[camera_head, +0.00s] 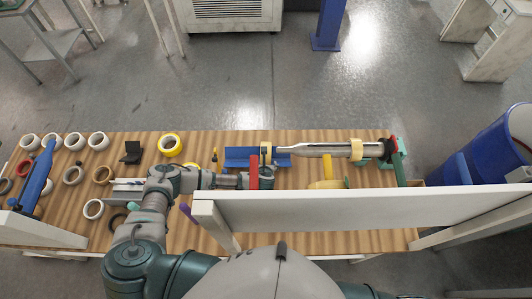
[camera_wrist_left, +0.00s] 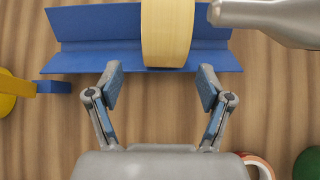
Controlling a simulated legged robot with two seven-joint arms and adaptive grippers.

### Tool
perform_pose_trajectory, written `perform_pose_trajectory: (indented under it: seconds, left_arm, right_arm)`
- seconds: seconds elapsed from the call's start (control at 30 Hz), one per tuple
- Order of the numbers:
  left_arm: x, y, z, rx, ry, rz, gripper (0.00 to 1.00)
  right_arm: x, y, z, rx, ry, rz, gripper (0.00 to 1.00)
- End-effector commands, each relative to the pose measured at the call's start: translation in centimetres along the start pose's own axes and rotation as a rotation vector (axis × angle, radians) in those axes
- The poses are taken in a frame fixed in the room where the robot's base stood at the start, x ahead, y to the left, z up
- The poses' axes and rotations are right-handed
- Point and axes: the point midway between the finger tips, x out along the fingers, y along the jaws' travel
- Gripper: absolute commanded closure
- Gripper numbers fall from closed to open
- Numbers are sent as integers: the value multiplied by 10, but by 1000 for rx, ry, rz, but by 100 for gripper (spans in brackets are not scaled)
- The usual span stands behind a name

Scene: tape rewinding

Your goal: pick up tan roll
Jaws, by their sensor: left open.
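The tan roll (camera_wrist_left: 167,32) stands on edge in a blue angled holder (camera_wrist_left: 95,35) in the left wrist view. In the head view the roll (camera_head: 265,148) shows between the holder (camera_head: 238,155) and the tip of a metal cylinder. My left gripper (camera_wrist_left: 160,84) is open and empty. Its two fingers are spread on either side of the roll's line, just short of the holder's near edge, and do not touch the roll. In the head view my left arm partly hides the area near the holder. My right gripper is not in view.
The metal cylinder (camera_head: 320,149) lies right of the roll, with another tan roll (camera_head: 357,149) around it. A white shelf (camera_head: 370,208) crosses the near right side. Several rolls, including a yellow one (camera_head: 169,145), lie on the wooden table (camera_head: 120,220) at the left.

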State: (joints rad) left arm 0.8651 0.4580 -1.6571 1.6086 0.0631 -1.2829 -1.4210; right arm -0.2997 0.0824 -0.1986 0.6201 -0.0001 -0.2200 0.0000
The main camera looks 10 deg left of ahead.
Motion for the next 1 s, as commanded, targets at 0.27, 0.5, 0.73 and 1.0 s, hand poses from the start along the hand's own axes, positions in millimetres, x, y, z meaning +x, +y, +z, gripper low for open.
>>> perform_pose_trajectory:
  seconds: [0.27,0.5,0.73,1.0]
  left_arm:
    - [34,-7,-9,1,0,1,21]
    - [52,-6,-8,-1,0,1,21]
    - [53,-6,-8,-1,0,0,28]
    - [53,-6,-8,-1,0,1,91]
  right_arm:
    - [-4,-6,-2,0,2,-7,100]
    - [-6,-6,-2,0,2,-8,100]
    - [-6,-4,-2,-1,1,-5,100]
    - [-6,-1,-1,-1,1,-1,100]
